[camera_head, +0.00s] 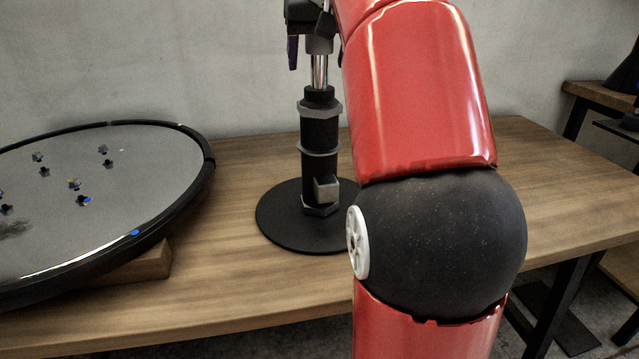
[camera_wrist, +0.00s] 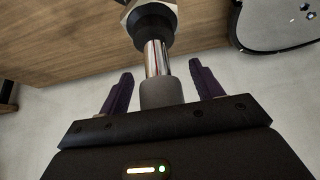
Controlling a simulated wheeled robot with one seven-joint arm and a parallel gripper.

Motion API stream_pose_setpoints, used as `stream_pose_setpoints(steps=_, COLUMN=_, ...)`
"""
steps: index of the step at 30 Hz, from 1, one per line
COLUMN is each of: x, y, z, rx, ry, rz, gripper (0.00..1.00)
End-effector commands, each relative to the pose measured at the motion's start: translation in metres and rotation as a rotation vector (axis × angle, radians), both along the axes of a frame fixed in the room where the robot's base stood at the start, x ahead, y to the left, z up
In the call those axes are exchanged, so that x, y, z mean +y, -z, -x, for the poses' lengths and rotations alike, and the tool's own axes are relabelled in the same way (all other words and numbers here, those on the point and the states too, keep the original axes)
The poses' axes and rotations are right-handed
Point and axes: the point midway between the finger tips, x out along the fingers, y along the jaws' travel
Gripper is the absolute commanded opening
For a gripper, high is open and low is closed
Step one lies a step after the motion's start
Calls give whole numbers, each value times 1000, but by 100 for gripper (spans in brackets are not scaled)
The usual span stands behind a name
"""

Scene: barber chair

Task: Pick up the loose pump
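The pump (camera_head: 319,135) stands upright on the wooden table. It has a black body with grey collars, a chrome rod and a wide round black base (camera_head: 285,228); my arm hides the right part of the base. My gripper (camera_head: 311,48) is above it, at the top of the rod, partly cut off by the frame edge. In the wrist view the chrome rod and grey top section of the pump (camera_wrist: 157,60) lie between the two purple fingers of my gripper (camera_wrist: 161,70). The fingers are open, with a visible gap on both sides.
A round black-rimmed mirror-like disc (camera_head: 100,190) lies tilted on a wooden block (camera_head: 150,262) at the left of the table (camera_head: 225,290). A grey wall stands close behind. Another wooden surface (camera_head: 598,95) is at the far right.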

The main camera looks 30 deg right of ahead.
Motion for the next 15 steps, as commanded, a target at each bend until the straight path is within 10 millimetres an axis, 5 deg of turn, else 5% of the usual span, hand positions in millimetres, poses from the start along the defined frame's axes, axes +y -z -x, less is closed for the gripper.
stream_pose_setpoints(steps=15, x=0, y=0, z=0, rx=0, ry=0, rz=0, gripper=0)
